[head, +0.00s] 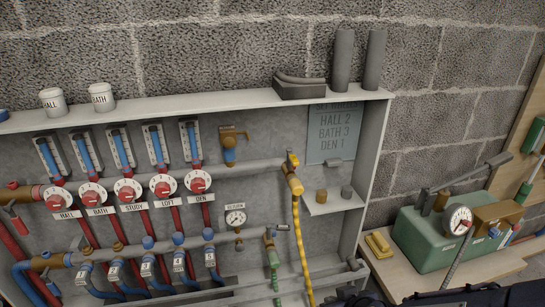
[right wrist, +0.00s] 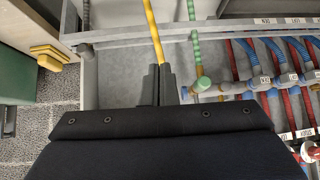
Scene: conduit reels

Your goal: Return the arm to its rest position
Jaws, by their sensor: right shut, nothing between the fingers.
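My right gripper (right wrist: 158,84) shows in the right wrist view with its dark fingers together and nothing between them. It is over the lower part of the conduit cabinet, close to the yellow hose (right wrist: 152,25) and the green hose (right wrist: 196,62) in that picture. I cannot tell its exact distance from them. In the head view, dark parts of my right arm (head: 480,295) show at the bottom right edge, below the cabinet and side bench. My left gripper is in neither view.
The wall cabinet (head: 375,165) holds labelled red valves (head: 125,190), pipes, a gauge (head: 235,217) and the hanging yellow hose (head: 302,240). A rail (head: 300,283) runs along its lower front. On the right, a bench holds a green pump box (head: 425,240) and a yellow block (head: 378,244).

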